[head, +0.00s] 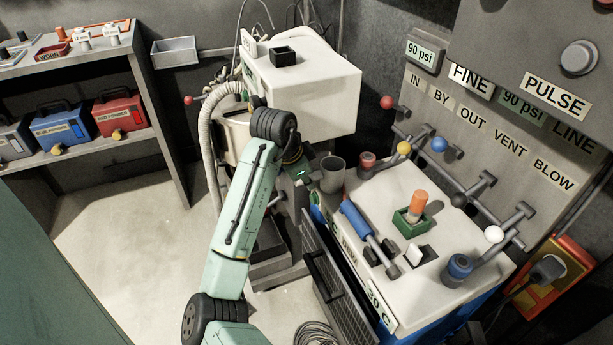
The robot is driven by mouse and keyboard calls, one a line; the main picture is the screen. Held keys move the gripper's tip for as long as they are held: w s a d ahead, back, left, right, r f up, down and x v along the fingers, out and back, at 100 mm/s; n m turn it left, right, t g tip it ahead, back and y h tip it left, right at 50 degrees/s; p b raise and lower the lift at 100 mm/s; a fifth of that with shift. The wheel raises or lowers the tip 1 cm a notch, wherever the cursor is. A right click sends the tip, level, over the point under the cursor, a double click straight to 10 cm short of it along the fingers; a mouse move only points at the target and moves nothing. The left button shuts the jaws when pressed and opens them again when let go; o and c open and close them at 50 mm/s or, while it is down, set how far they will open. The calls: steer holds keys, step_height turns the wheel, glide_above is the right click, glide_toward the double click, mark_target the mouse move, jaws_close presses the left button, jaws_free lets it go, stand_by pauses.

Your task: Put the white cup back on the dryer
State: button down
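A grey-looking, open-topped cup (333,174) is upright at the far left corner of the dryer (385,218). I see no clearly white cup, so this may be the one. The dryer is a white-topped blue unit with a partly readable label and "50 C" on its front edge. My gripper (309,174) is at the cup's left side, very close to it. The fingers are dark, small and partly hidden, so I cannot tell whether they touch or grip the cup. I also cannot tell whether the cup rests on the dryer top or is held just above it.
A white machine (310,90) stands behind my arm.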

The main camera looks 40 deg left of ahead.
steer(key=shift+f, duration=0.1)
steer(key=shift+f, duration=0.15)
steer(key=c, duration=1.5)
jaws_free()
steer(key=shift+o, duration=0.2)
steer(key=shift+r, duration=0.4)
steer(key=v, duration=1.1)
steer(key=shift+s+r+b, duration=0.25)
steer(key=shift+r+b, duration=0.05)
